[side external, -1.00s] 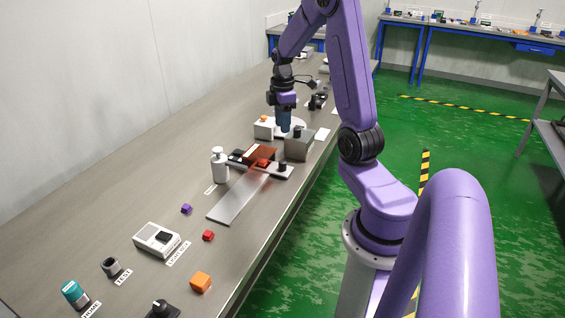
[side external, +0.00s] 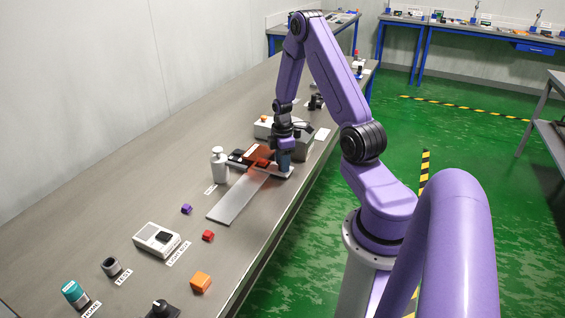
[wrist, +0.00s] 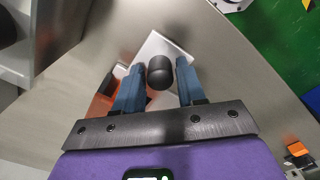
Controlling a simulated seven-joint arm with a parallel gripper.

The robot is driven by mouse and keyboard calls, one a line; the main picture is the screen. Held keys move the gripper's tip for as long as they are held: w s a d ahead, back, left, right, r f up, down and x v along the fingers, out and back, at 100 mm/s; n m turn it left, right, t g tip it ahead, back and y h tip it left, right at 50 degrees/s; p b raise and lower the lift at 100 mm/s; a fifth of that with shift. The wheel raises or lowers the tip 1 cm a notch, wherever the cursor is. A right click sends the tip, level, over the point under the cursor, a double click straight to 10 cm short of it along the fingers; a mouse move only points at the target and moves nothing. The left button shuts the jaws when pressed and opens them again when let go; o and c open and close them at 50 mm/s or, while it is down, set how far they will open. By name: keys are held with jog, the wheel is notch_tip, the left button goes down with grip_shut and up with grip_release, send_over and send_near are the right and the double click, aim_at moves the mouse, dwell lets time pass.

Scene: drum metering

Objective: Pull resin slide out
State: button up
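The slide's pale end plate (side external: 283,175) projects from the right side of an orange-red translucent block (side external: 258,152). In the wrist view, a black round knob (wrist: 160,72) stands on the pale plate (wrist: 172,40), with part of the orange block (wrist: 100,105) at left. My gripper (wrist: 160,67) is open, pointing down, with one blue finger on each side of the knob and narrow gaps showing. In the side view my gripper (side external: 284,168) hides the knob.
A grey metal strip (side external: 236,201) runs toward the front from the block. A white bottle (side external: 219,166) stands to its left. A grey box (side external: 303,146) is just behind my gripper. Small red (side external: 208,235) and purple (side external: 186,209) cubes lie in front. The table's right edge is close.

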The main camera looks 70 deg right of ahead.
jog(key=shift+f, duration=0.2)
grip_shut()
jog(key=a, duration=2.1)
jog(key=shift+a, duration=0.25)
grip_release()
jog(key=shift+a, duration=0.1)
jog(key=shift+r, duration=0.15)
notch_tip(320, 180, up, 17)
